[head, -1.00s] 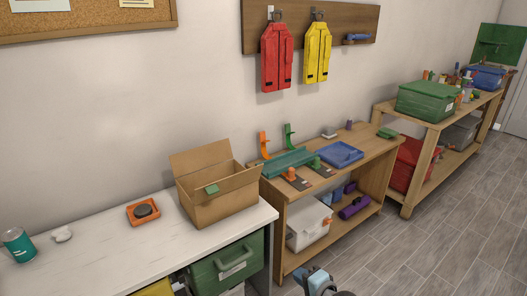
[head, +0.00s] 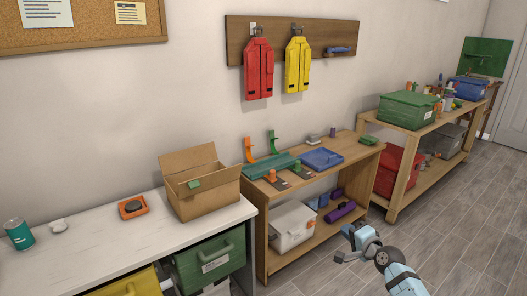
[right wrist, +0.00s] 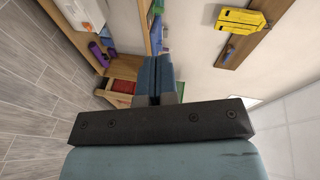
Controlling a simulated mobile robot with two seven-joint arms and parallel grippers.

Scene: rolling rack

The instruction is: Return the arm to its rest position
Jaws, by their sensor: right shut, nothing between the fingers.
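My right gripper (head: 342,257) is at the lower middle-right of the head view, over the grey plank floor and in front of the wooden shelf unit. Its blue-grey fingers (right wrist: 157,78) are together in the right wrist view, with nothing between them. The right arm (head: 402,278) comes up from the bottom edge. My left gripper is not in view.
A white bench (head: 95,245) holds a cardboard box (head: 203,203). A low wooden shelf unit (head: 262,245) and a taller one (head: 400,185) stand along the wall. Red (head: 259,75) and yellow (head: 299,65) vests hang above. The floor (head: 450,230) at right is clear.

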